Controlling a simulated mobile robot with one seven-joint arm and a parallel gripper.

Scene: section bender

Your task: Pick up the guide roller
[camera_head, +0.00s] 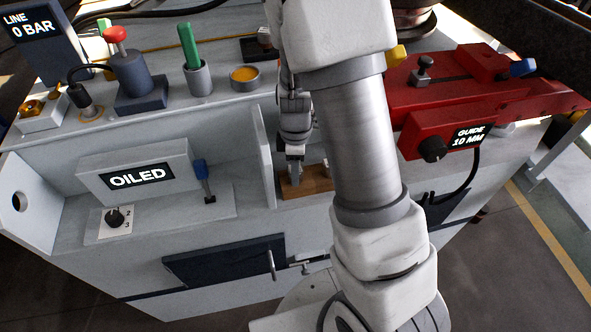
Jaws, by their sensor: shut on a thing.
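My gripper (294,172) points down over a small wooden block (311,187), left of my forearm in the head view. It is shut on a small grey metal piece at the block's left part. I take this piece for the guide roller; it is mostly hidden by the fingers, so its shape is unclear. I cannot tell whether it still touches the block. Another small light piece (326,168) shows on the block's right part, partly behind my arm.
A thin upright panel (262,157) stands close left of my gripper. The box marked OILED (137,173) and a blue lever (202,172) are farther left. A red guide unit (430,132) is on the right. A green-handled tool in a cup (198,78) and an amber dish (244,77) stand behind.

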